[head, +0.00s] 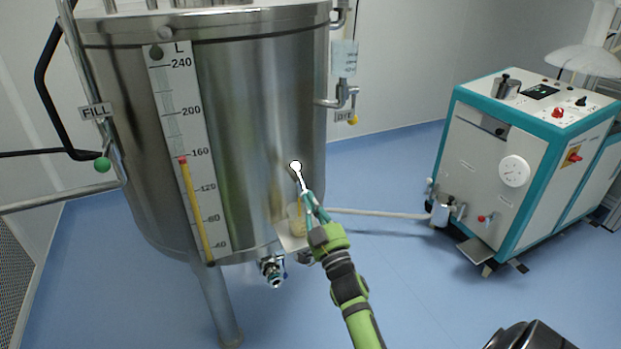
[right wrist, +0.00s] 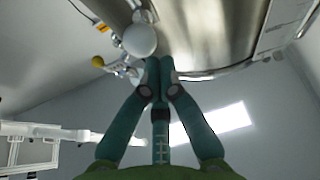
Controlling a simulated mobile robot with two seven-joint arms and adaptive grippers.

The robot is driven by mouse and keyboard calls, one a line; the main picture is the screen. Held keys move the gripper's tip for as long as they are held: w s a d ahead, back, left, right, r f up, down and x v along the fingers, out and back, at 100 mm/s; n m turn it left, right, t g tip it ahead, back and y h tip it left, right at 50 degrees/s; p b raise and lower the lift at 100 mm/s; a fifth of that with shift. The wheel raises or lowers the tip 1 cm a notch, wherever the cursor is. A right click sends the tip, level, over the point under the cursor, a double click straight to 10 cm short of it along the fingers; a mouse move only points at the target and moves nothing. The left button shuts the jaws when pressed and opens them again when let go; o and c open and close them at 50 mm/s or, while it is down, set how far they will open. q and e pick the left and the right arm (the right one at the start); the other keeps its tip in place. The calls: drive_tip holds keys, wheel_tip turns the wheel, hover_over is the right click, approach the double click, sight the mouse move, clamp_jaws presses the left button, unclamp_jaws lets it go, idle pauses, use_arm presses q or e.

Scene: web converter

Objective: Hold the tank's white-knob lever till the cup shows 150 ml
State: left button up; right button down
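The steel tank (head: 255,110) fills the left half of the head view. Its lever has a white knob (head: 296,166) on a short stem that slants down toward my right gripper (head: 309,199). The right gripper's green fingers are together, their tips close to the lever. In the right wrist view the white knob (right wrist: 139,40) is just left of and above the closed fingertips (right wrist: 159,62); I see nothing between them. The cup (head: 297,219), with a yellowish look, is partly behind the gripper on a small pale shelf (head: 290,241). Its level is too small to read. My left gripper is not in view.
A tall litre scale (head: 183,130) with a yellow-orange column topping out just below 160 is on the tank. A valve (head: 271,270) hangs below the tank. A FILL handle with a green knob (head: 102,164) is at left. A teal-and-white machine (head: 520,170) stands right, with blue floor between.

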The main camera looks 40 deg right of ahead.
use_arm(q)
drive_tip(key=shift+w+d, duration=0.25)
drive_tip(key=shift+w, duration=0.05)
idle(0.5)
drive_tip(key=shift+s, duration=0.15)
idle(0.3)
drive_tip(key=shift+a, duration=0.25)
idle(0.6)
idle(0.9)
